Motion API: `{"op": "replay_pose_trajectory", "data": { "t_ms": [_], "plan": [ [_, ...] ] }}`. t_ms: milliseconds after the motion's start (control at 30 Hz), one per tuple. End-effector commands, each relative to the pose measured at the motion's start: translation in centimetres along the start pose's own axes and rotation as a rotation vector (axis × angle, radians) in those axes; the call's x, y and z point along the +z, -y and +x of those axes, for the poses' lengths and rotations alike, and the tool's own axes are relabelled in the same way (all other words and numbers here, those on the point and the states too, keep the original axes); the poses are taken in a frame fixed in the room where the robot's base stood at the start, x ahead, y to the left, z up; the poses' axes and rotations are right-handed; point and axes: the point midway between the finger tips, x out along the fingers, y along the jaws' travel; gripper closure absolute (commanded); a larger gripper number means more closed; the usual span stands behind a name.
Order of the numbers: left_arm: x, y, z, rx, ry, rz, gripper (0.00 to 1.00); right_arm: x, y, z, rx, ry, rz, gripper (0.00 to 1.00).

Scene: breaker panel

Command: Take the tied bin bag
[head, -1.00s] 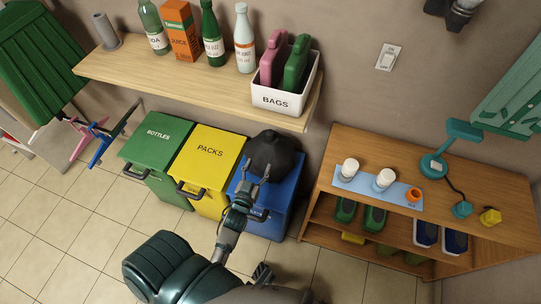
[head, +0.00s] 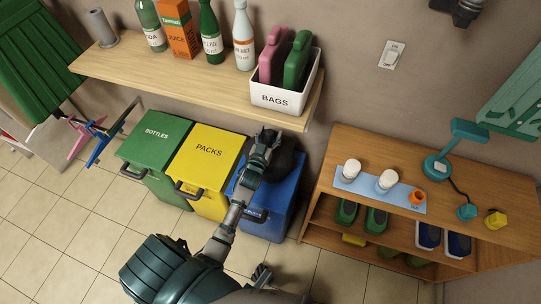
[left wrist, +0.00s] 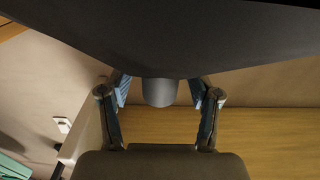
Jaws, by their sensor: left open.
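The black tied bin bag (head: 287,166) sits on the blue bin (head: 283,205), partly hidden by my left gripper (head: 268,135), which is over its top. In the left wrist view the dark bag (left wrist: 160,35) fills the top. Its short grey knot (left wrist: 160,92) hangs into the gap between the fingers of my left gripper (left wrist: 160,90). The fingers are open, one on each side of the knot, with a gap showing on both sides.
A yellow PACKS bin (head: 208,155) and a green BOTTLES bin (head: 157,140) stand left of the blue bin. A wooden shelf (head: 190,82) with bottles and a white BAGS box (head: 275,99) overhangs close behind the bag. A wooden cabinet (head: 350,150) stands at the right.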

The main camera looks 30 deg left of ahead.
Motion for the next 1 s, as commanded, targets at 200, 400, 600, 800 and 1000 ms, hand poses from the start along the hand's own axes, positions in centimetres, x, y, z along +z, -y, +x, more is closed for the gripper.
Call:
{"op": "replay_pose_trajectory", "data": {
  "t_ms": [200, 400, 600, 800, 1000],
  "plan": [
    [-0.08, 0.00, 0.06, 0.000, -0.001, 0.000, 0.37, 0.02, -0.01, -0.05, 0.000, 0.001, 0.000, 0.60],
    [-0.06, 0.00, 0.06, 0.000, -0.001, 0.000, 0.87, -0.01, -0.03, 0.01, 0.001, 0.001, 0.000, 0.60],
    [-0.04, 0.00, 0.05, 0.000, 0.000, 0.000, 1.00, 0.01, -0.04, 0.01, 0.001, 0.001, 0.001, 0.60],
    [-0.35, -0.01, 0.08, 0.001, -0.007, 0.000, 1.00, 0.00, -0.04, 0.01, 0.001, 0.001, 0.001, 0.60],
    [-0.87, 0.00, 0.07, 0.001, -0.009, 0.000, 1.00, -0.09, -0.04, -0.05, 0.001, -0.002, 0.000, 0.60]
  ]
}}
